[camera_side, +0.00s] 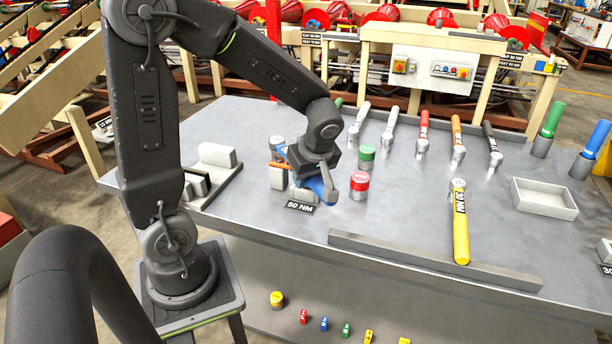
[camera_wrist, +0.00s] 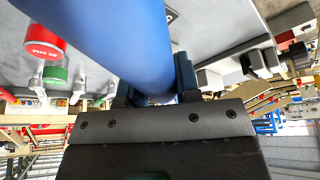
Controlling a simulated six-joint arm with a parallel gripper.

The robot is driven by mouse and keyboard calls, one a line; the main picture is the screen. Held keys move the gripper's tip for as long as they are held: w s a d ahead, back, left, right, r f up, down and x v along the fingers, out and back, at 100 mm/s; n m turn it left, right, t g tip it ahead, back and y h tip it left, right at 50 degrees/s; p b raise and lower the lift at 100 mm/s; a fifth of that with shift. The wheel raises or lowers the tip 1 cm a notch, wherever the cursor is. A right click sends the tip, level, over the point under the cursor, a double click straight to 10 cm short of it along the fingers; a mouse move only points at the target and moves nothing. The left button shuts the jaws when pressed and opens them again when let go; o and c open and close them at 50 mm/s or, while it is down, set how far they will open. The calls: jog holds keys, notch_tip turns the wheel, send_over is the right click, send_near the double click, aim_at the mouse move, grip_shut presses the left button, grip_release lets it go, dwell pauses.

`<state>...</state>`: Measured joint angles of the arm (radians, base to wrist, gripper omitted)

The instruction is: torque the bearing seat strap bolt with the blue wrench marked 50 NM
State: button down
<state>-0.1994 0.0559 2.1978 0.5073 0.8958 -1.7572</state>
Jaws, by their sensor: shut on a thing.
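My gripper (camera_side: 319,178) is low over the left part of the grey table, shut on a blue wrench (camera_side: 316,188). In the wrist view the wrench's smooth blue handle (camera_wrist: 115,40) runs up from between the jaws (camera_wrist: 155,97) and fills the upper middle. In the side view my gripper covers much of the wrench. A black label reading 50 NM (camera_side: 299,207) lies just below it; I cannot tell whether the wrench touches the table. I cannot pick out the bearing seat strap bolt.
A red-topped cylinder (camera_side: 359,182) and a green-topped one (camera_side: 367,155) stand close right of my gripper. A yellow wrench (camera_side: 460,225), a grey rail (camera_side: 430,260) and a tray (camera_side: 545,200) lie farther right. Several wrenches line the back. Open tabletop lies between.

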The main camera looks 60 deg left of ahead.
jog(key=shift+w+n, duration=0.4)
jog(key=shift+w, duration=0.15)
jog(key=shift+r, duration=2.5)
